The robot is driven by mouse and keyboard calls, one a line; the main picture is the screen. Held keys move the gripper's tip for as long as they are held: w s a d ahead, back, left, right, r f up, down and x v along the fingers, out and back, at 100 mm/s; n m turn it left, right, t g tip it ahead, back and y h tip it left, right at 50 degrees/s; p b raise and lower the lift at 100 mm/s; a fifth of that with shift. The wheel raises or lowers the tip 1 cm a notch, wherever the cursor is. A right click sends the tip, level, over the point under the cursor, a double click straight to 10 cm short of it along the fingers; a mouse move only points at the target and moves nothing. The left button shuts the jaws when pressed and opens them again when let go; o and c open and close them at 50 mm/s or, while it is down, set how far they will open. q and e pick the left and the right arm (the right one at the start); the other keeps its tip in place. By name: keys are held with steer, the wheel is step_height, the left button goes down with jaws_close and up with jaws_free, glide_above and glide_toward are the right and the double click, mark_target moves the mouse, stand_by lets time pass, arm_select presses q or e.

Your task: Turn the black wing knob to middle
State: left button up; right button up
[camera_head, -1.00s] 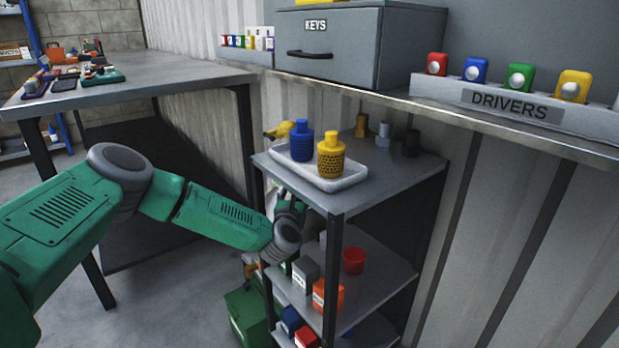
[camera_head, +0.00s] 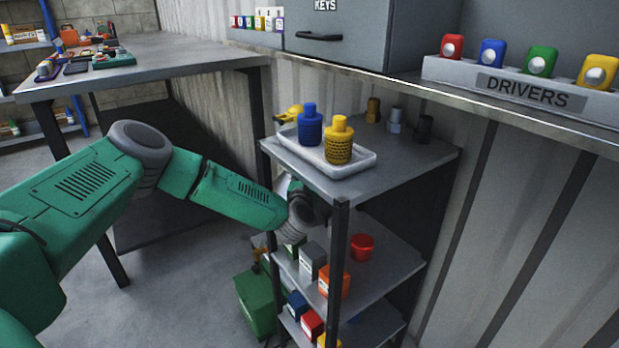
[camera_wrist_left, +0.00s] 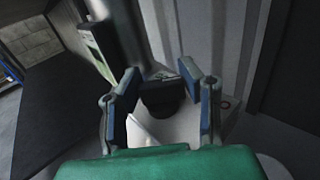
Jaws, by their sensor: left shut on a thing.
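In the left wrist view, a black knob (camera_wrist_left: 162,100) sits between the two fingers of my left gripper (camera_wrist_left: 159,78), in front of a pale body. The fingers stand on either side of it and are shut on it. The knob's wing and its exact angle are too dark and small to read. In the head view, my left gripper (camera_head: 297,188) reaches in beside the shelf unit, below its top shelf. The front post and the wrist hide most of it, and the knob cannot be made out there. My right gripper is not in view.
The grey shelf unit (camera_head: 400,165) bears a white tray (camera_head: 365,163) with a blue bottle (camera_head: 309,128) and a yellow bottle (camera_head: 339,143). Its front post (camera_head: 336,250) stands close to my left wrist. A green box (camera_head: 255,302) is on the floor below.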

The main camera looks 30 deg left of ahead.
arm_select(q)
steer(key=n+g+y+b, duration=0.2)
steer(key=y, duration=0.1)
steer(key=shift+f+n, duration=0.25)
steer(key=shift+n, duration=0.05)
steer(key=n+g+y+b, duration=0.1)
steer(key=g+y, duration=0.1)
steer(key=shift+n+y+b, duration=0.3)
steer(key=shift+b, duration=0.05)
steer(key=shift+r+n+g+y, duration=0.15)
steer(key=shift+n+g+y, duration=0.55)
steer(key=shift+n+g, duration=0.15)
steer(key=shift+n+g+y, duration=0.9)
steer(key=shift+n+g, duration=0.15)
steer(key=shift+g, duration=0.8)
steer(key=shift+w, duration=0.1)
steer(key=o, duration=1.2)
steer(key=shift+r, duration=0.1)
steer(key=shift+v, duration=3.75)
